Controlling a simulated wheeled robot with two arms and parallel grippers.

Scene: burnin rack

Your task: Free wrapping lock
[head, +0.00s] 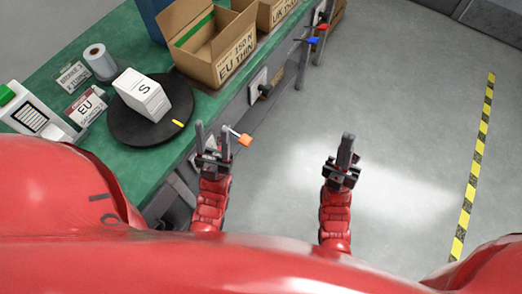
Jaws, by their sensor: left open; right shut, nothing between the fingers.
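A lever with a grey arm and an orange tip (244,139) sticks out from the bench's front side, near the black round turntable (126,128). It may be the wrapping lock; I cannot tell its exact position. My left gripper (212,132) is open, its fingers pointing up the picture, just left of the orange tip. The lever's base is partly hidden by the gripper, and I cannot tell whether they touch. My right gripper (347,143) is shut and empty, over the open floor on the right. A white box marked S (142,94) sits on the turntable.
The green bench (52,66) holds an open carton (213,46), a film roll (100,60), label cards (84,106) and a white device (34,112). Blue-tipped (313,40) and red-tipped (322,27) levers stick out further along. The floor (410,130) is clear up to a yellow-black strip (475,165).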

